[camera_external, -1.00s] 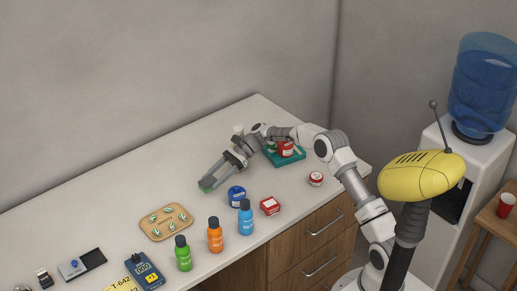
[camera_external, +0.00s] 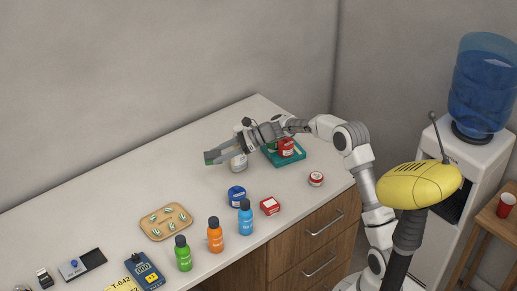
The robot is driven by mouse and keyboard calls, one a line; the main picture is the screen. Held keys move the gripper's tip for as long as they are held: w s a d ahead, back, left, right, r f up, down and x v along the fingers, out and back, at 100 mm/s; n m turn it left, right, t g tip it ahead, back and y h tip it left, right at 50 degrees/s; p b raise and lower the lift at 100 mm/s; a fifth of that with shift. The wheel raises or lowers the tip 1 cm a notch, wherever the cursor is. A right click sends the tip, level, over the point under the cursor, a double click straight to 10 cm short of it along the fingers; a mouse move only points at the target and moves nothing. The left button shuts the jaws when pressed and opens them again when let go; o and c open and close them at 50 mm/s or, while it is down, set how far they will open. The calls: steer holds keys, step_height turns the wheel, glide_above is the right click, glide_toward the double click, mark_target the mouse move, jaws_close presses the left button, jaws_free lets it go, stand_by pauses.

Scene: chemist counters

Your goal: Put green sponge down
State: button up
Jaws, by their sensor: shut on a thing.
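The green sponge (camera_external: 209,158) shows as a small green patch at the tips of my gripper (camera_external: 212,157). My gripper is shut on it and reaches to the left, and the fingers hide most of the sponge. The gripper looks to be above the white counter (camera_external: 110,205); the exact height cannot be told. A white jar (camera_external: 238,163) stands just below and right of the fingers in the picture.
A teal tray (camera_external: 298,157) holding a red can (camera_external: 286,147) is under my forearm. The counter's left back is clear.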

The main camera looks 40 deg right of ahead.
mark_target(222, 181)
steer(key=shift+w+d+f+m+t+h+b, duration=0.1)
steer(key=shift+w+f+m+t+h+b, duration=0.15)
steer(key=shift+m+t, duration=0.25)
steer(key=shift+w+d+f+m+t+h+b, duration=0.15)
steer(key=shift+w+m+t+h+b, duration=0.15)
steer(key=shift+m+t, duration=0.2)
steer(key=shift+w+d+f+m+t+h, duration=0.1)
steer(key=shift+d+f+m+t+h, duration=0.05)
steer(key=shift+m+t+h, duration=0.4)
step_height(222, 181, down, 10)
steer(key=b, duration=0.4)
steer(key=shift+d, duration=0.1)
steer(key=shift+f, duration=0.25)
steer(key=o, duration=1)
steer(key=shift+r, duration=0.1)
steer(key=shift+o, duration=0.2)
steer(key=shift+r, duration=0.1)
